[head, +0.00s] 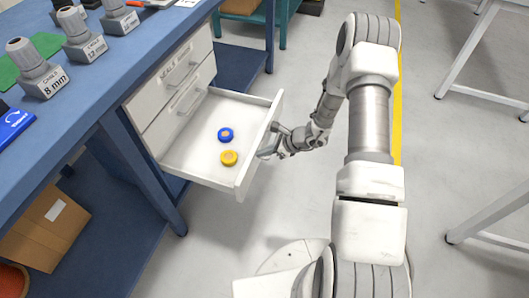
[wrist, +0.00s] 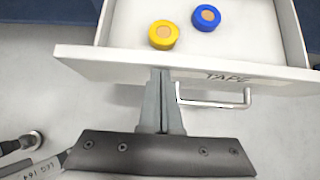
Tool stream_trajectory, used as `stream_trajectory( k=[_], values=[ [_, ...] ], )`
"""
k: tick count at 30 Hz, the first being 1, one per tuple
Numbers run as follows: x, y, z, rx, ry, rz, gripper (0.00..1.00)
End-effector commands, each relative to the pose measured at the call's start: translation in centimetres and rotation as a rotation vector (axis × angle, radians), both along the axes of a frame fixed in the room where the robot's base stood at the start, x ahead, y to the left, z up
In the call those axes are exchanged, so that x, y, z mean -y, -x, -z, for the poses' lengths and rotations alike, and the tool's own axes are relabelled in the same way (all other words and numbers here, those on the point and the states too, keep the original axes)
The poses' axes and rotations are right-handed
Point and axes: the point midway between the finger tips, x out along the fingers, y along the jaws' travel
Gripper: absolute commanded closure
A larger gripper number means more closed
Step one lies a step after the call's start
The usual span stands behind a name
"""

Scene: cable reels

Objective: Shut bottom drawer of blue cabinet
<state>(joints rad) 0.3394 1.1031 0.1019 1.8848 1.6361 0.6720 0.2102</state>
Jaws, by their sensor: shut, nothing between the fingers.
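The bottom drawer (head: 190,165) of the drawer unit under the blue bench is pulled well out. It is white inside, and its front panel also shows in the wrist view (wrist: 120,64), with a "TAPE" label and a bar handle (wrist: 213,103). A blue tape roll (head: 225,134) and a yellow tape roll (head: 229,158) lie inside. My gripper (head: 266,152) is shut and empty at the outer face of the drawer front. In the wrist view its fingertips (wrist: 160,72) are at the panel, left of the handle; I cannot tell if they touch.
Two upper drawers (head: 178,90) are shut. The blue bench (head: 90,85) holds several grey cable glands with size labels. A cardboard box (head: 45,225) sits on the lower shelf. White table legs (head: 490,215) stand at the right. The floor between is clear.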

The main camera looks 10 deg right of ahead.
Motion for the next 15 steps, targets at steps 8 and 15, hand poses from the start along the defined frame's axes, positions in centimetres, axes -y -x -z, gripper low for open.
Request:
stream_trajectory(
  k=[8, 15],
  values=[
    [-1.7, -0.9, 0.1, 0.001, -0.002, -0.001, 1.0],
    [-6.3, -3.5, 0.2, 0.004, -0.002, -0.005, 1.0]
  ],
)
